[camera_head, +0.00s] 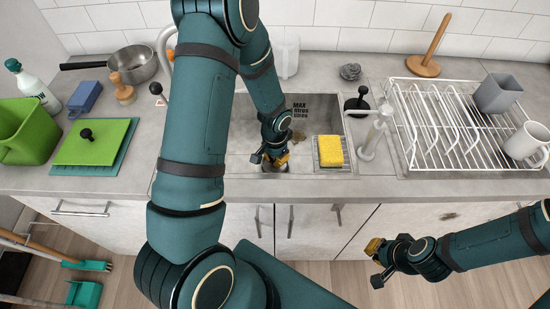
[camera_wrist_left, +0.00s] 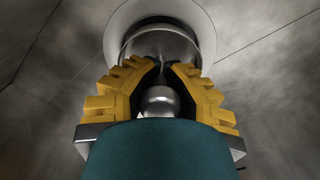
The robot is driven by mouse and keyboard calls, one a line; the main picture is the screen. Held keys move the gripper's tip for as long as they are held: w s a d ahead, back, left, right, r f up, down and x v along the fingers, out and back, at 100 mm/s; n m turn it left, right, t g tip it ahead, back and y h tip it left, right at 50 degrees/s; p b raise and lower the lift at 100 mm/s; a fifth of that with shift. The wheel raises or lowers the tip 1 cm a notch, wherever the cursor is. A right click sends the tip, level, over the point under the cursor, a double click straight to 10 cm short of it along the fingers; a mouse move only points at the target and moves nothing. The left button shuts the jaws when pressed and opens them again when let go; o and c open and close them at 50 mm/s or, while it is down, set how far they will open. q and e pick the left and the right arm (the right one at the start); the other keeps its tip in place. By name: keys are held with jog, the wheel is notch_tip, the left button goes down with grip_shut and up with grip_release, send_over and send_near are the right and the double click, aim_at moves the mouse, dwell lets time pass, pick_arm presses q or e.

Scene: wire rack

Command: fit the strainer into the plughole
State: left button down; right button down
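My left gripper (camera_head: 273,160) reaches down into the front left of the sink (camera_head: 345,127). In the left wrist view, its yellow fingers (camera_wrist_left: 165,68) close in on both sides of the silver strainer's round knob and stem (camera_wrist_left: 160,101). The strainer's shiny body (camera_wrist_left: 160,42) shows beyond the fingertips, within the pale ring of the plughole (camera_wrist_left: 205,30). I cannot tell whether the strainer is fully seated; the fingers hide its lower side. My right gripper (camera_head: 377,263) is apart from everything, in front of the cabinets, with its fingers spread and empty.
A yellow sponge (camera_head: 330,151) lies on a small rack by the sink. A green board (camera_head: 92,143) and pan (camera_head: 133,62) are at the left.

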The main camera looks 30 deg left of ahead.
pick_arm(q)
jog(key=shift+f+b, duration=0.8)
jog(key=shift+b, duration=0.05)
dwell(1.1)
jog(key=c, duration=1.1)
grip_release()
jog(key=shift+o, duration=0.2)
jog(key=shift+r+p, duration=2.75)
jog(key=shift+r, duration=1.15)
jog(key=shift+r+p, duration=0.75)
jog(key=shift+r, duration=0.4)
